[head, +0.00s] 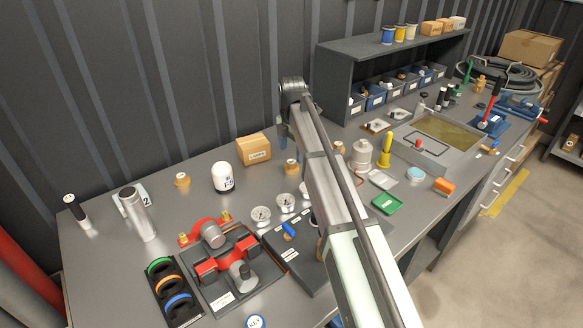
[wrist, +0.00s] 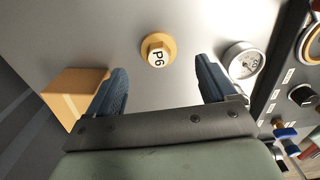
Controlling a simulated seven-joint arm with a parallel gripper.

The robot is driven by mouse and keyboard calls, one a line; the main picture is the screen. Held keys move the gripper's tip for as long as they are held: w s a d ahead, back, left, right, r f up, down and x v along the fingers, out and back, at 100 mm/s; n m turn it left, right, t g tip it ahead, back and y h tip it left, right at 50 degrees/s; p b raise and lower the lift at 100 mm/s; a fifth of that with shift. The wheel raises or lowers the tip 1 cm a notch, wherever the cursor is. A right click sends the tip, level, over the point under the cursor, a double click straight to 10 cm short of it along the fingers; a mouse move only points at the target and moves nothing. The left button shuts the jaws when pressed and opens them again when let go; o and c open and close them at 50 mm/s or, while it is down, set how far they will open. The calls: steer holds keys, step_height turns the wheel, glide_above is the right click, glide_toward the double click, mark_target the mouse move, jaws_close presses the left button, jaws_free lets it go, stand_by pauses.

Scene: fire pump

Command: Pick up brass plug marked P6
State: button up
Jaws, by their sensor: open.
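The brass plug marked P6 (wrist: 158,50) stands on the grey bench top, with its white label facing the wrist camera. In the wrist view it lies beyond and between the fingertips of my gripper (wrist: 162,68), which is open and empty, with a gap on both sides. In the head view, a brass plug (head: 291,167) to the right of the cardboard box appears to be the same one; its label is not readable there. My arm hides most of my gripper in the head view.
A cardboard box (wrist: 75,97) is close by the left finger, and a round gauge (wrist: 243,60) is close by the right finger. A dark panel (wrist: 285,85) with knobs lies further right. Other brass plugs (head: 182,180) and a white canister (head: 223,177) stand on the bench.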

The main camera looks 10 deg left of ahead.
mark_target(291, 161)
steer(key=shift+f, duration=2.9)
steer(key=c, duration=1.3)
